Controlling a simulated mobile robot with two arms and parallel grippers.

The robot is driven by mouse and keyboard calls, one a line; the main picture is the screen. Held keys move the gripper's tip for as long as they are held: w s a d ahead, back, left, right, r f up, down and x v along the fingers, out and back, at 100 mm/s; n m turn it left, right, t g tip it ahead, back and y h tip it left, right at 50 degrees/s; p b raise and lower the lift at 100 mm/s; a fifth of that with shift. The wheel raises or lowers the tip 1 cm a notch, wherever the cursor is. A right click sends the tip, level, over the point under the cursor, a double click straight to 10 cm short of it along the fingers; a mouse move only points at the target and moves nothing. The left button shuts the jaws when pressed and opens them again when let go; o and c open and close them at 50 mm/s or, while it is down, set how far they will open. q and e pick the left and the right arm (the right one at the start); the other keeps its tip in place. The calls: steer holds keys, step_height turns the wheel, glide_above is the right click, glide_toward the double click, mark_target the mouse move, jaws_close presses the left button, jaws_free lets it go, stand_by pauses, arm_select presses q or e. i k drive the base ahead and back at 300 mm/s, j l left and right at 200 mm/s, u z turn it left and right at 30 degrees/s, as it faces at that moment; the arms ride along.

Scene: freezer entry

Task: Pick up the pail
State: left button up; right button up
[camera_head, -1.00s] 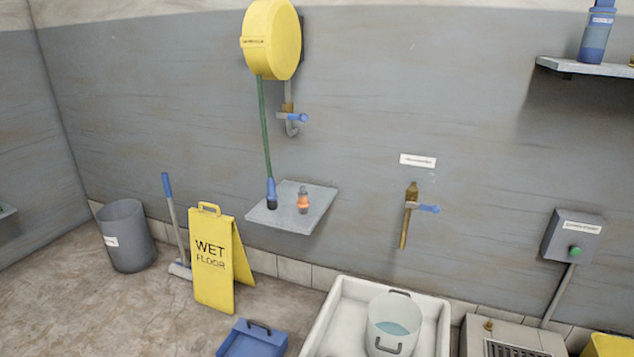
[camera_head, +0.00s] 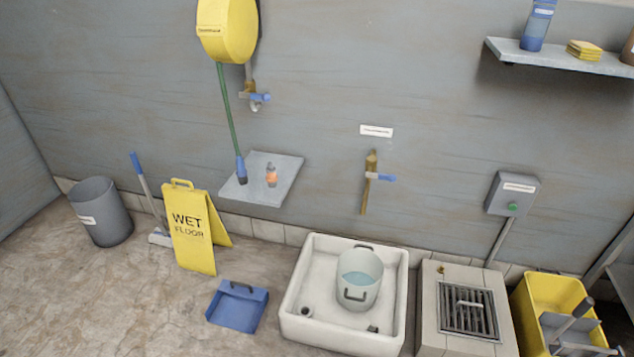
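The pail (camera_head: 358,283) is pale grey-white with two dark handles, one at the back rim and one on the front side. It stands upright inside the white floor basin (camera_head: 294,296) and holds bluish water. A brass tap with a blue lever (camera_head: 371,178) is on the wall above and behind it. Neither of my grippers is in view.
A blue dustpan (camera_head: 236,309) lies left of the basin, near a yellow wet floor sign (camera_head: 190,230). A grated drain block (camera_head: 431,310) and a yellow bucket (camera_head: 555,291) stand to the right. A wall shelf (camera_head: 262,186) juts out above the floor.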

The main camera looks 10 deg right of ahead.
mark_target(359, 273)
steer(key=z, duration=2.25)
steer(key=u, duration=1.55)
steer(key=i+l+u, duration=0.3)
steer(key=i+l, duration=0.15)
steer(key=i, duration=0.2)
steer(key=i+l+u, duration=0.3)
steer(key=i+l, duration=0.25)
steer(key=l, duration=0.1)
